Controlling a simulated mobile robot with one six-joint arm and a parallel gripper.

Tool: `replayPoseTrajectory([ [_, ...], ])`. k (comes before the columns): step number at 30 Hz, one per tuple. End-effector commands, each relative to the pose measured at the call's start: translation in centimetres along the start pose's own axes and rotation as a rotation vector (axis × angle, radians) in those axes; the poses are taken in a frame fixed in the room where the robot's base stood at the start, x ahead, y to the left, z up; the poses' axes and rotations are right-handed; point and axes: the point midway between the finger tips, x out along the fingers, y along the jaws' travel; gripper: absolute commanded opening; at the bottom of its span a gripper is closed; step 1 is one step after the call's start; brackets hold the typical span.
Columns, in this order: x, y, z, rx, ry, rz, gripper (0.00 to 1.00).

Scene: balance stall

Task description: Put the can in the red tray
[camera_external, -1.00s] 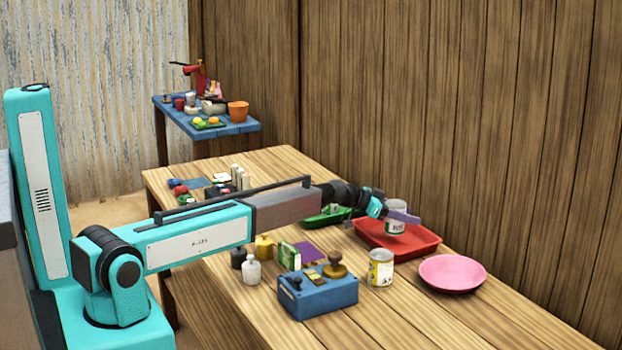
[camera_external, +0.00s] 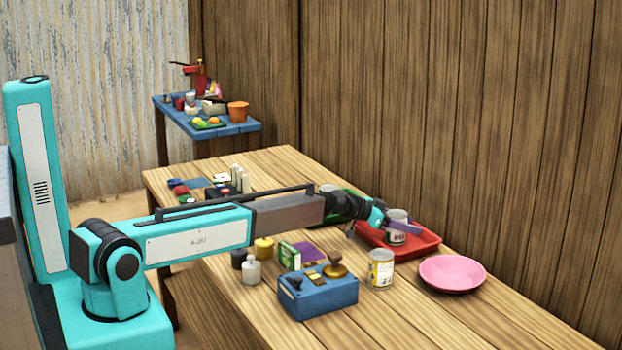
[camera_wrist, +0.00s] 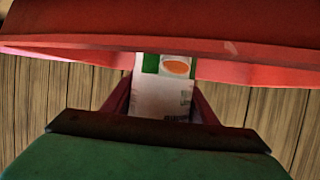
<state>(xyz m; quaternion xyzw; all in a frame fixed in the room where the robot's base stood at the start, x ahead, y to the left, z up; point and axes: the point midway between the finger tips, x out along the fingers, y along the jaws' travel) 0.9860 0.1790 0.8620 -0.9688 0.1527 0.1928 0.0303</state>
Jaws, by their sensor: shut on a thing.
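The held can (camera_external: 397,238) is pale with a printed label. It is between the purple fingers of my gripper (camera_external: 398,226), upright and over the red tray (camera_external: 424,246). Its lower end appears at or just above the tray floor; I cannot tell if it touches. In the wrist view the can (camera_wrist: 165,98) shows a green and orange patch, with a finger on each side. The tray's red rim (camera_wrist: 260,62) crosses the top of that view. A second can (camera_external: 380,270), white and yellow, stands on the table in front of the tray.
A pink plate (camera_external: 453,273) lies right of the tray. A blue box (camera_external: 318,296) with a brass knob stands in front left, near small bottles (camera_external: 251,270). A green tray (camera_external: 350,215) is partly hidden behind my arm. The table's front right is clear.

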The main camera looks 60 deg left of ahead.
Motion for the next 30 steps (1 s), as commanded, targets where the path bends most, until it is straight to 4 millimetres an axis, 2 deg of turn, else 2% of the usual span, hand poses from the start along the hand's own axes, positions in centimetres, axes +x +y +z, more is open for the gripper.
replayPoseTrajectory([
  [6,0.10,0.00,0.21,0.000,0.001,0.000,0.20],
  [7,0.11,0.01,0.26,0.001,0.000,0.000,0.54],
  [10,0.08,0.01,0.19,0.000,0.000,0.000,0.71],
  [27,-0.08,0.00,-0.21,0.000,0.000,0.000,0.71],
  [30,-0.87,0.08,0.07,0.000,0.000,0.000,0.71],
])
